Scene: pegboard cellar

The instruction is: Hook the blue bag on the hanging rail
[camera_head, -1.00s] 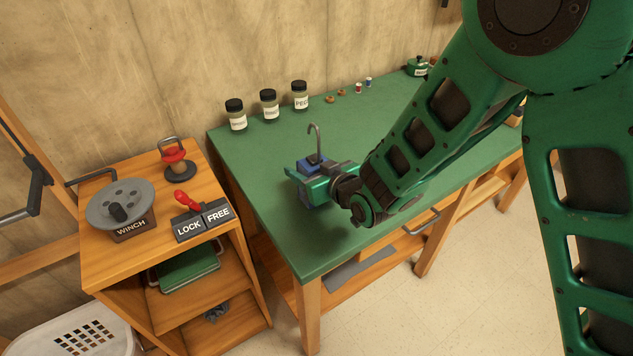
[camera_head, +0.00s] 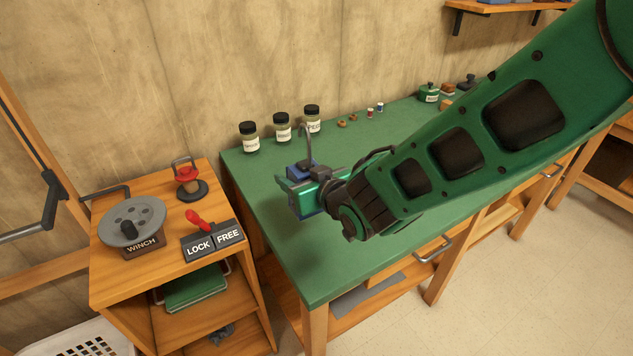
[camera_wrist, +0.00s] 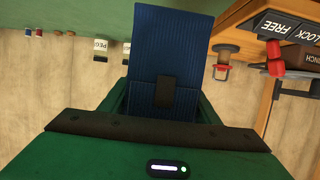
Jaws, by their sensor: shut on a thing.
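The blue bag (camera_wrist: 168,50) fills the middle of the wrist view, with a dark patch on its near face. In the head view the bag (camera_head: 303,171) is mostly hidden by my gripper, and a grey metal hook (camera_head: 306,140) rises from its top. My gripper (camera_head: 303,190) is shut on the bag and holds it over the left part of the green bench top. I cannot tell the exact gap between the bag and the bench. I do not see a hanging rail that I can name with certainty.
The green bench (camera_head: 270,220) carries several labelled jars (camera_head: 282,127) at the back. A wooden cabinet (camera_head: 165,285) on the left holds a winch (camera_head: 132,225), a red-handled lever (camera_head: 200,220) and a red-topped stand (camera_head: 188,178). A shelf (camera_head: 490,15) is on the wall at upper right.

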